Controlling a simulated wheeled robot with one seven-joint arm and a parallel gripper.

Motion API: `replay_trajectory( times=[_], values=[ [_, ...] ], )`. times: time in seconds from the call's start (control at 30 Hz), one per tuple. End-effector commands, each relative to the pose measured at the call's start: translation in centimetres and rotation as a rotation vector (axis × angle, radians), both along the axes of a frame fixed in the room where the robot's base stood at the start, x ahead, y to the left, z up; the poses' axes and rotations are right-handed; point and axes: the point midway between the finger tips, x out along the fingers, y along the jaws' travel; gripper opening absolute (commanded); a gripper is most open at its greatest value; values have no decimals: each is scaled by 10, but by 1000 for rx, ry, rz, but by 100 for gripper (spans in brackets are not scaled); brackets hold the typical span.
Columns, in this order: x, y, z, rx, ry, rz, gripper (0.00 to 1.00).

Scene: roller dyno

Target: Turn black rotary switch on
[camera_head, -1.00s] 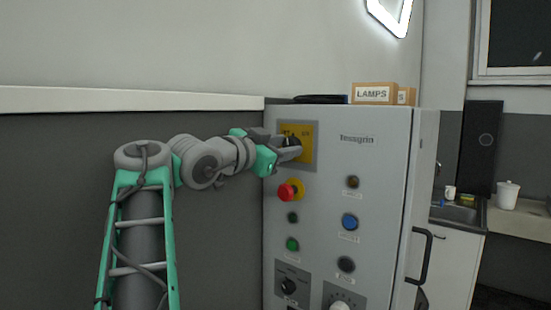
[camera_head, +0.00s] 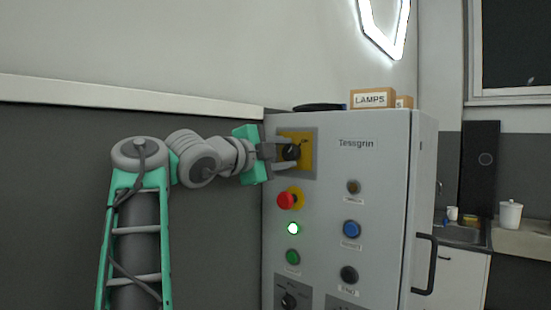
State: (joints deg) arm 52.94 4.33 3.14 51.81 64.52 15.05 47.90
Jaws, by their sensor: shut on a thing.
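The black rotary switch (camera_head: 291,152) sits on a yellow plate (camera_head: 307,150) at the upper left of the grey cabinet front. My gripper (camera_head: 287,153) reaches it from the left and is shut on its knob, with one finger above and one below. The fingers partly cover the knob, and its exact pointing direction is hard to tell.
A red emergency button (camera_head: 287,200) sticks out just below the switch. Several other buttons, a second black rotary knob (camera_head: 289,300) and a door handle (camera_head: 424,264) are on the cabinet (camera_head: 385,200). Boxes (camera_head: 374,98) lie on top.

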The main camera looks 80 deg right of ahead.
Motion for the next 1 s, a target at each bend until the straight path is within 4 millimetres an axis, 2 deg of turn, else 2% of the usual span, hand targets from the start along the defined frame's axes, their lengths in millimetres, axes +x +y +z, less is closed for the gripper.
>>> replay_trajectory(
  times=[0.3,0.8,0.83,1.0],
  values=[
    [4,-1,5,-54,-97,11,0],
    [3,0,7,-64,-113,9,0],
    [3,0,7,-64,-113,9,40],
    [3,0,6,-60,-112,7,54]
  ],
)
